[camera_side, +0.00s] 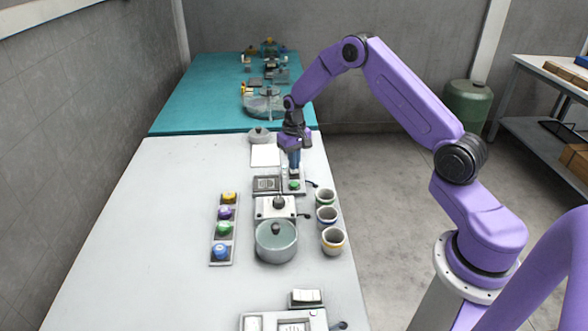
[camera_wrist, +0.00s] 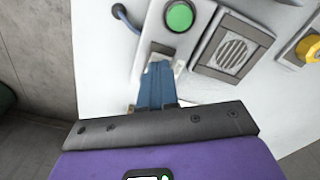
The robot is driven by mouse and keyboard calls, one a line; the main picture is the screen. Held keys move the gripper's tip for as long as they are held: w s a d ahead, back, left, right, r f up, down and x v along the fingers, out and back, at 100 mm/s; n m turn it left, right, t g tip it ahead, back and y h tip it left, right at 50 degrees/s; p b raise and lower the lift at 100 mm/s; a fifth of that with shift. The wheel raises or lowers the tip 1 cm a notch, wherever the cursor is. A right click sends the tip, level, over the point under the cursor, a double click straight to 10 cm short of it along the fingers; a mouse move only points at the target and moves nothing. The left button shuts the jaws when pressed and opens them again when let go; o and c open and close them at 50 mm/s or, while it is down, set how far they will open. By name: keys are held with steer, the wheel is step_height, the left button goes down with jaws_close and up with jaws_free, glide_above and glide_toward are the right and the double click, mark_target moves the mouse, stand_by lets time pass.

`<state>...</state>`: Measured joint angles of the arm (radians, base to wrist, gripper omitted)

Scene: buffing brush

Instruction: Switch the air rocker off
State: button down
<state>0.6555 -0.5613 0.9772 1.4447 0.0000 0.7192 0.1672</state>
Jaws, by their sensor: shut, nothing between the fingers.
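My gripper (camera_side: 294,170) points down over a grey control box (camera_side: 299,190) on the white table. Its blue fingers (camera_wrist: 158,70) are shut and empty in the wrist view. The box carries a round green button (camera_wrist: 179,16), with a pale switch-like part (camera_wrist: 180,66) at the fingertips. The fingers hide most of that part, so I cannot tell its tilt or whether they touch it. A white rocker (camera_side: 306,296) on a dark base stands at the table's front. No readable label shows which one is the air rocker.
A grille plate (camera_wrist: 232,51) lies beside the box. A lidded pot (camera_side: 276,241), several cups (camera_side: 327,216) and a strip of coloured knobs (camera_side: 223,230) stand nearer the front. A cable (camera_wrist: 124,18) leaves the box. The table's left side is clear.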

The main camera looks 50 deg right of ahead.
steer(key=shift+f, duration=0.65)
stand_by(0.3)
steer(key=shift+r, duration=3.55)
steer(key=s+a+r+n, duration=0.4)
steer(key=s+a+r, duration=0.1)
steer(key=s+a, duration=0.35)
steer(key=s+a+r+n, duration=0.3)
steer(key=s+a+r, duration=0.35)
steer(key=a, duration=0.35)
steer(key=s+r+n, duration=0.2)
steer(key=s+n, duration=0.6)
steer(key=s, duration=1.6)
steer(key=shift+s+d+n, duration=0.2)
steer(key=shift+d+n, duration=0.1)
steer(key=shift+d, duration=0.1)
